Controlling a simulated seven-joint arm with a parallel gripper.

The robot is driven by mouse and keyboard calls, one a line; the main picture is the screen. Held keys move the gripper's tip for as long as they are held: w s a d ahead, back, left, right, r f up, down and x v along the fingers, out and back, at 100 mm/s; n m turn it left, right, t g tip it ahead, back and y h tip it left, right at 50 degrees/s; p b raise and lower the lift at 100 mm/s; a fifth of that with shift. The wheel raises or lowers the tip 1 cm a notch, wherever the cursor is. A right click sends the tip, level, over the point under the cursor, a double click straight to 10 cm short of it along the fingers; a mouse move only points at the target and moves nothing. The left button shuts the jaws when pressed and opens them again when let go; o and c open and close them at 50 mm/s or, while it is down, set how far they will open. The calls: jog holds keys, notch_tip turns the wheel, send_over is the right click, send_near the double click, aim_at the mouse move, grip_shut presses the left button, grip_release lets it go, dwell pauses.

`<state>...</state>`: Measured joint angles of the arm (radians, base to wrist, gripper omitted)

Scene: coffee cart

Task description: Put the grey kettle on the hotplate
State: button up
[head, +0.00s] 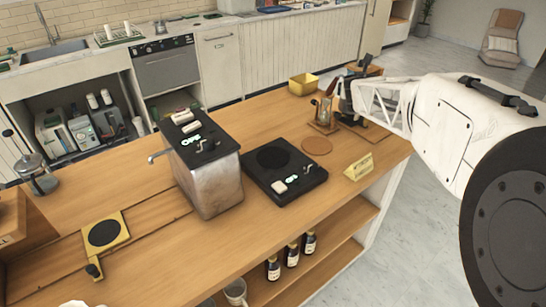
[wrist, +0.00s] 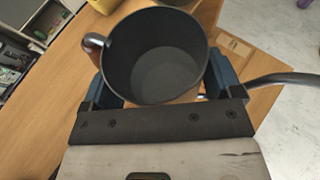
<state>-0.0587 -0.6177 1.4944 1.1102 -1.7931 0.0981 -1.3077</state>
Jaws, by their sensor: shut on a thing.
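The grey kettle (wrist: 165,72) is between the two blue fingers of my gripper (wrist: 160,80) in the wrist view. Its open top faces the camera and its inside looks empty. A brown handle shows at its left, and a thin spout reaches out to the right. In the head view my gripper (head: 347,95) is at the far right end of the wooden counter, and the kettle is mostly hidden there. The hotplate (head: 285,170), a black slab with a round dark disc and a lit display, lies mid-counter with its disc bare.
A metal machine (head: 205,165) with a tap stands left of the hotplate. A round brown coaster (head: 317,146), a yellow sign (head: 358,167), a wooden stand (head: 325,122) and a yellow bin (head: 303,84) lie to its right. A yellow plate (head: 105,235) with a black disc is at far left.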

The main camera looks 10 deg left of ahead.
aim_at(347, 109)
jog(key=shift+s+f+n+y, duration=0.4)
jog(key=shift+f+n+y, duration=0.1)
jog(key=shift+f+y, duration=0.1)
jog(key=shift+s+a+f+n+y, duration=0.7)
jog(key=shift+s+f+n+y, duration=0.1)
jog(key=shift+s+f+y, duration=0.15)
jog(key=s+a+n+g+y, duration=0.3)
jog(key=s+a+n, duration=0.1)
jog(key=s, duration=0.5)
jog(key=s+a+f+n+g+y, duration=0.1)
jog(key=s+a+n+g+y, duration=0.1)
jog(key=s+a, duration=0.5)
jog(key=s+a+f+n+g+y, duration=0.1)
jog(key=s+a+n+g+y, duration=0.2)
jog(key=s, duration=1)
jog(key=a+n+y, duration=0.2)
jog(key=shift+a+n+g, duration=0.3)
jog(key=shift+a, duration=0.05)
jog(key=shift+w, duration=0.2)
jog(key=w+a+f, duration=0.1)
jog(key=w+a, duration=0.4)
jog(key=w, duration=0.9)
jog(key=shift+a+f, duration=0.15)
jog(key=shift+a, duration=0.05)
